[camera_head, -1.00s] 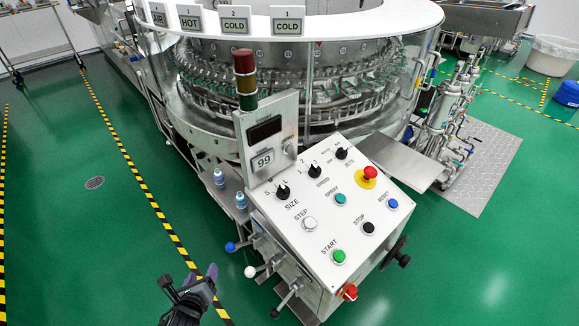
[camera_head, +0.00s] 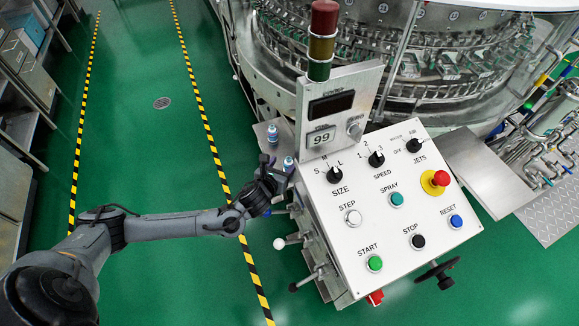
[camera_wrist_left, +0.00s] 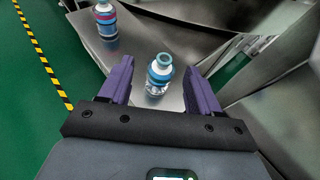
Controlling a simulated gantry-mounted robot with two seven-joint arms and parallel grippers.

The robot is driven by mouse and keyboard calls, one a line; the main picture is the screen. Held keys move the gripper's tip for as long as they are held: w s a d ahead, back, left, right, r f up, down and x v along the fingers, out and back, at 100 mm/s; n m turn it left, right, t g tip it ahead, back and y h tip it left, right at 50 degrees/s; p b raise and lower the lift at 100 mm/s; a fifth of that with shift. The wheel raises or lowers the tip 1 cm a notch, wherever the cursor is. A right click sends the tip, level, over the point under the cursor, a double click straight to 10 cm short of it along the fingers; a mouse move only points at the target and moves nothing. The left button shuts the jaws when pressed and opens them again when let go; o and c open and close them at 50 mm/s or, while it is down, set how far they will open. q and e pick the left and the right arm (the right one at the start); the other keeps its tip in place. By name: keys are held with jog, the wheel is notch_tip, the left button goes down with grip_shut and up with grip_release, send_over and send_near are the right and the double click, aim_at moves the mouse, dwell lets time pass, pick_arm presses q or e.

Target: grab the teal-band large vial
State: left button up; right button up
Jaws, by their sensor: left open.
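Two small vials with blue caps stand upright on a metal ledge left of the control panel. The nearer vial (camera_head: 289,163) shows blue-teal bands in the left wrist view (camera_wrist_left: 158,74). The farther vial (camera_head: 272,133) has a pink-red band and blue parts in the left wrist view (camera_wrist_left: 105,21). My left gripper (camera_head: 276,166) is open, its purple fingers either side of the nearer vial in the left wrist view (camera_wrist_left: 159,80), with gaps on both sides. Whether the vial is fully between the fingertips is hard to tell. My right gripper is not in view.
The white control panel (camera_head: 350,230) with knobs and buttons stands close right of the gripper. Levers (camera_head: 290,241) project from its left side. The metal ledge (camera_wrist_left: 90,45) borders curved metal walls on the right. Green floor (camera_head: 150,150) is free to the left.

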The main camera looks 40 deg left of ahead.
aim_at(288, 160)
pick_arm(q)
jog(key=x, duration=0.1)
jog(key=b+x, duration=0.2)
jog(key=x, duration=0.1)
jog(key=shift+d+f, duration=0.1)
jog(key=shift+d, duration=0.2)
jog(key=shift+w+a+f, duration=0.1)
jog(key=shift+w+a, duration=0.1)
jog(key=shift+w, duration=0.5)
jog(key=shift+s, duration=0.1)
jog(key=shift+f, duration=0.1)
grip_shut()
